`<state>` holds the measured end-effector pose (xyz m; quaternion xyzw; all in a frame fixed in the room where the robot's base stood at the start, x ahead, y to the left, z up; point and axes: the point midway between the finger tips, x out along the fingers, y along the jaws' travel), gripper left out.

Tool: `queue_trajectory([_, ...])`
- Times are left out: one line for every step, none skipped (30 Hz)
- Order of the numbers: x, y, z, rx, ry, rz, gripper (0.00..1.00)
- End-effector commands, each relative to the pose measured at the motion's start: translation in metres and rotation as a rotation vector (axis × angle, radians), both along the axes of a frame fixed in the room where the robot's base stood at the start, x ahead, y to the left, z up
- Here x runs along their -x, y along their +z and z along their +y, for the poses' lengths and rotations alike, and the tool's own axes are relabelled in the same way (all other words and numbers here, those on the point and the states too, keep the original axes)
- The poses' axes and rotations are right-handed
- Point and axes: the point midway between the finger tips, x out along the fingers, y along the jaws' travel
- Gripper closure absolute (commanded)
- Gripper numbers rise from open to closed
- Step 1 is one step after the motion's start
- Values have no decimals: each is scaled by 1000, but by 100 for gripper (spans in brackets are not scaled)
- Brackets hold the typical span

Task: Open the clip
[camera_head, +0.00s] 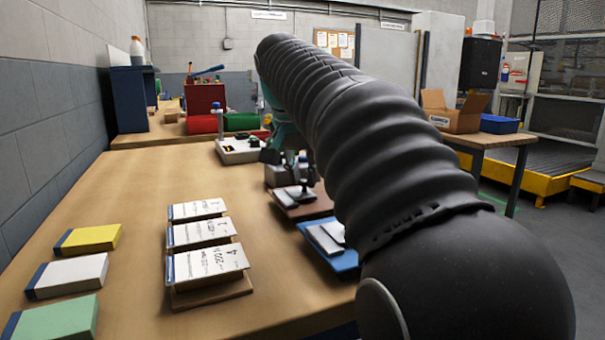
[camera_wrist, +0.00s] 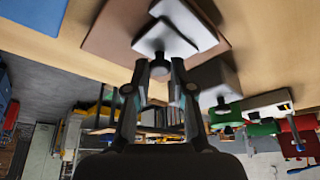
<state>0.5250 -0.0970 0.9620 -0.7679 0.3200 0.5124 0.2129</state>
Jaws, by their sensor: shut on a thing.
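The clip shows as a dark knob (camera_wrist: 160,68) at the edge of pale plates (camera_wrist: 170,38) on a brown board (camera_wrist: 108,38) in the wrist view. In the head view the brown board (camera_head: 312,212) with its pale plates lies on the table beyond the blue one. My gripper (camera_wrist: 160,66) has its two fingertips on either side of the dark knob and is shut on it. In the head view my arm covers much of this area and the fingers are hard to make out. Whether the clip's jaw is parted cannot be told.
A grey block (camera_head: 260,185) stands close to the board. A blue tray (camera_head: 345,262) with pale plates is nearer me. Printed cards (camera_head: 208,262) and yellow, white and green pads (camera_head: 88,239) lie to the left. A pale device (camera_head: 238,152) stands farther back. The left middle table is clear.

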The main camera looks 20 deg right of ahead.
Motion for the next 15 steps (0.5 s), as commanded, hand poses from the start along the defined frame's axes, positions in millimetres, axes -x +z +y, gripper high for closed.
queue_trajectory([0, 0, 1, 4, 1, 0, 100])
queue_trajectory([0, 0, 1, 7, 1, 0, 100])
queue_trajectory([0, 0, 2, 14, 2, 0, 100])
queue_trajectory([0, 0, 2, 21, 2, 1, 100])
queue_trajectory([0, 0, 2, 30, 3, 1, 100])
queue_trajectory([0, 1, 3, 43, 2, 1, 100])
queue_trajectory([0, 1, 4, 56, 3, 1, 100])
queue_trajectory([0, 1, 5, 71, 3, 0, 100])
queue_trajectory([0, 2, 6, 92, 4, 1, 100])
queue_trajectory([0, 2, 7, 110, 5, 0, 100])
queue_trajectory([-1, 2, 8, 130, 6, 1, 100])
queue_trajectory([-1, 3, 10, 159, 5, 1, 100])
queue_trajectory([-1, 3, 11, 183, 6, 1, 100])
queue_trajectory([-1, 3, 12, 206, 6, 2, 100])
queue_trajectory([-1, 3, 14, 240, 6, 2, 100])
